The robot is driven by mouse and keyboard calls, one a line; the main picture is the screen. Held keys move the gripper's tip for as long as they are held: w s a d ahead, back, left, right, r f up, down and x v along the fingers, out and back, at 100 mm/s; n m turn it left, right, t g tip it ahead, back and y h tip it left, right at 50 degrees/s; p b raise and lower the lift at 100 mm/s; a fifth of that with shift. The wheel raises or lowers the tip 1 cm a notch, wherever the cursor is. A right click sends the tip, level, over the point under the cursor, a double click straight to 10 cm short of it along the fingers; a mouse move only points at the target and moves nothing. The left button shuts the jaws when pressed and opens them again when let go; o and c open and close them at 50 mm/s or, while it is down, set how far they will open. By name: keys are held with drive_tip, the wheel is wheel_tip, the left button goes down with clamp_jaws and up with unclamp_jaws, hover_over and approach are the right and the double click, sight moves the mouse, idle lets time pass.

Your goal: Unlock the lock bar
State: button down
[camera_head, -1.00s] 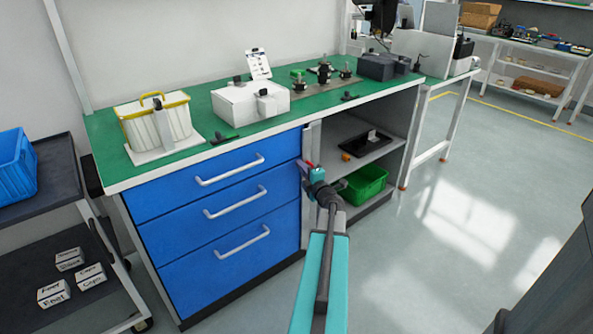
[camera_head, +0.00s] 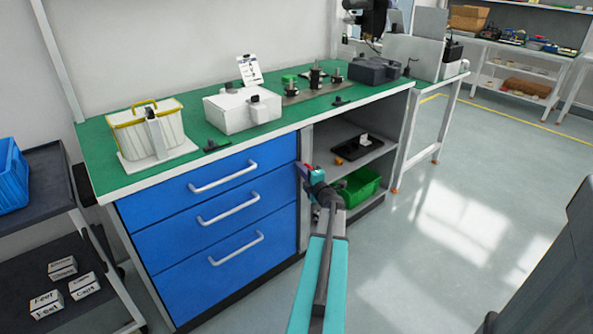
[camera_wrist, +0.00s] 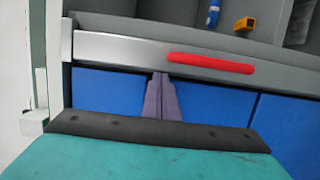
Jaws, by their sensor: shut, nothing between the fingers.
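The lock bar (camera_wrist: 120,48) is a grey metal strip along the edge of the blue drawers, upright in the head view (camera_head: 304,222). Its red handle (camera_wrist: 210,63) lies along the strip in the wrist view. My gripper (camera_wrist: 160,76) is shut and empty. Its purple-grey fingertips are close to the bar's edge, beside one end of the red handle; I cannot tell whether they touch it. In the head view my gripper (camera_head: 301,170) is at the upper right edge of the drawer unit (camera_head: 215,240), and it partly hides the bar. The drawers are closed.
The green worktop (camera_head: 100,165) above carries a basket, a white box and small fixtures. An open shelf bay to the right holds a green bin (camera_head: 360,187). A dark cart (camera_head: 50,175) stands at left.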

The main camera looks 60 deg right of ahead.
drive_tip(key=shift+s+d, duration=0.2)
drive_tip(key=shift+d, duration=0.05)
drive_tip(key=v, duration=1.3)
drive_tip(key=shift+s+a, duration=0.2)
drive_tip(key=shift+a, duration=0.25)
idle(0.4)
